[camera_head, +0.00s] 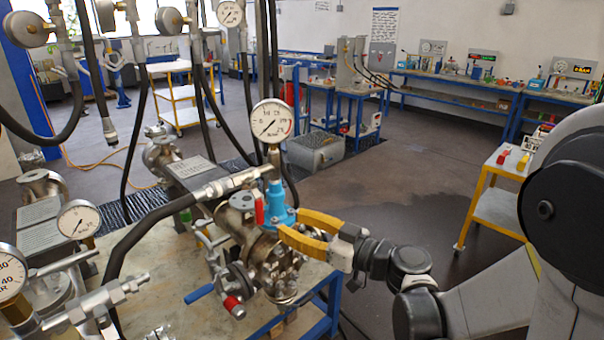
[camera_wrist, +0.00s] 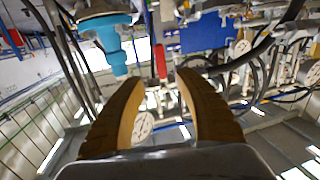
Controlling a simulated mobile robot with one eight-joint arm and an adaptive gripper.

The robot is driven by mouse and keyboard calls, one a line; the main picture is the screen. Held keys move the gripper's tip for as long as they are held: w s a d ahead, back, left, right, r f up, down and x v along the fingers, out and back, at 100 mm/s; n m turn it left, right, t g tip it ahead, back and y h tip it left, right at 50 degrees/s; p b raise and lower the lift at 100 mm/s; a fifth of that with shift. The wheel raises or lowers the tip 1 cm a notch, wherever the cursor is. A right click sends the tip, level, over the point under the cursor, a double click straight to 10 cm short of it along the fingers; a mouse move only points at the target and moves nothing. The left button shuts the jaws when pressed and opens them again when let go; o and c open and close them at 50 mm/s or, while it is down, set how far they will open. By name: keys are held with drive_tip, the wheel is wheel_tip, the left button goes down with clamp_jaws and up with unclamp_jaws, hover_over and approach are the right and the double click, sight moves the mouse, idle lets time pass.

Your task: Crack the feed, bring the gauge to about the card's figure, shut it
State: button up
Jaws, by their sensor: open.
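My gripper (camera_head: 289,222) has two yellow fingers, apart and empty, beside a light-blue fitting (camera_head: 275,203) on the nearest flanged vessel (camera_head: 243,222). In the wrist view the fingers (camera_wrist: 160,82) stand open, with the blue fitting (camera_wrist: 110,42) up and left of them. A red handle (camera_head: 259,209) hangs left of the fitting; it also shows beyond the fingertips in the wrist view (camera_wrist: 160,60). A round gauge (camera_head: 272,121) stands above the fitting, its needle pointing lower left. A plate with printed lines (camera_head: 193,167) lies behind; its figures are too small to read.
Other gauges (camera_head: 79,219) and black hoses (camera_head: 150,215) crowd the left. A yellow-framed trolley (camera_head: 500,200) stands right. The floor behind my gripper is open.

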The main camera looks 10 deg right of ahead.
sight(262, 207)
drive_tip(key=shift+y, duration=0.3)
drive_tip(key=x, duration=0.3)
drive_tip(key=b+x, duration=0.1)
drive_tip(key=x, duration=0.2)
drive_tip(key=r+x, duration=0.1)
drive_tip(key=x, duration=0.3)
drive_tip(key=shift+b, duration=0.4)
drive_tip(key=shift+a, duration=0.1)
clamp_jaws()
